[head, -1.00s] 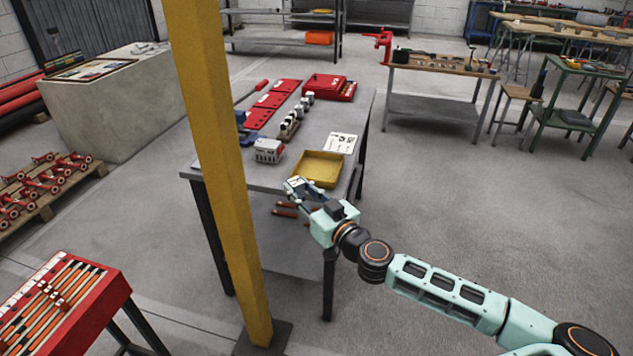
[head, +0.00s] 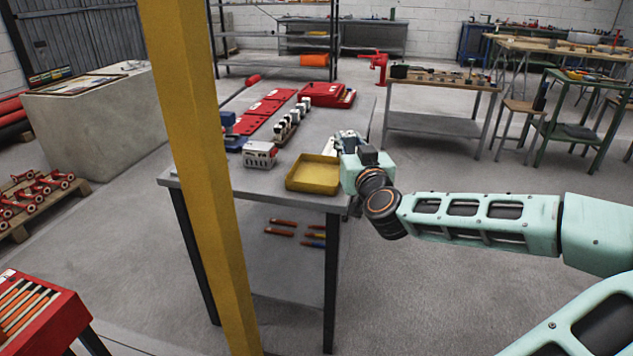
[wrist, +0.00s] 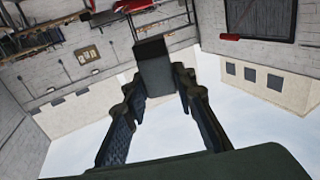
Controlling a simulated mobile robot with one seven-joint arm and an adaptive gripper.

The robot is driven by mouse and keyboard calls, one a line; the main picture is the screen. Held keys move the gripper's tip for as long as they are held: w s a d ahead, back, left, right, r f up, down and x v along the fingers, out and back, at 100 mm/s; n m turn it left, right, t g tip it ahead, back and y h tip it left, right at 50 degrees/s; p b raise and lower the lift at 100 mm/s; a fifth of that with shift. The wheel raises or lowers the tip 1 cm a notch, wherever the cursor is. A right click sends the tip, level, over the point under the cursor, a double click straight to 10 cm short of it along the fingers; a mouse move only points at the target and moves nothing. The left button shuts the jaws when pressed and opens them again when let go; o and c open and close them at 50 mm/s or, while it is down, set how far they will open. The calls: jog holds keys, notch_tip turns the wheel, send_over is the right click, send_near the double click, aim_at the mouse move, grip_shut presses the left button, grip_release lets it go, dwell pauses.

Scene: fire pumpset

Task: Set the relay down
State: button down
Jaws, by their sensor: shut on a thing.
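My gripper (head: 346,142) is over the right side of the grey workbench, just right of and behind the yellow tray (head: 313,190). In the wrist view its two fingers (wrist: 158,95) are shut on a dark grey block, the relay (wrist: 154,70), held at the fingertips. The wrist view looks out at walls and a pale area, with no bench surface under the relay. In the head view the relay cannot be made out clearly among the fingers. The tray looks empty.
On the grey workbench (head: 250,180) are a grey boxy device (head: 260,155), a row of black-and-white parts (head: 290,124), red panels (head: 265,108) and a red case (head: 325,94). A yellow post (head: 195,180) stands in front of the bench's left part.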

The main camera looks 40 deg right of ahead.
jog(key=w+f+b, duration=0.1)
jog(key=w+f, duration=0.2)
jog(key=w, duration=0.1)
jog(key=w+f+b, duration=0.2)
jog(key=w+f, duration=0.1)
jog(key=w, duration=0.2)
jog(key=w+d+f+b, duration=0.1)
jog(key=w+f+b, duration=0.1)
jog(key=w+f, duration=0.1)
jog(key=shift+w+f, duration=0.15)
jog(key=shift+w, duration=0.5)
jog(key=shift+w+d+f+b, duration=0.15)
jog(key=shift+f+b, duration=0.15)
jog(key=shift+f, duration=0.25)
jog(key=shift+w+a+f+b, duration=0.15)
jog(key=shift+f+b, duration=0.15)
jog(key=shift+f, duration=0.25)
jog(key=shift+d+f+b, duration=0.1)
jog(key=shift+f+b, duration=0.3)
jog(key=shift+f, duration=0.3)
jog(key=shift+f, duration=0.2)
jog(key=c, duration=1.6)
grip_release()
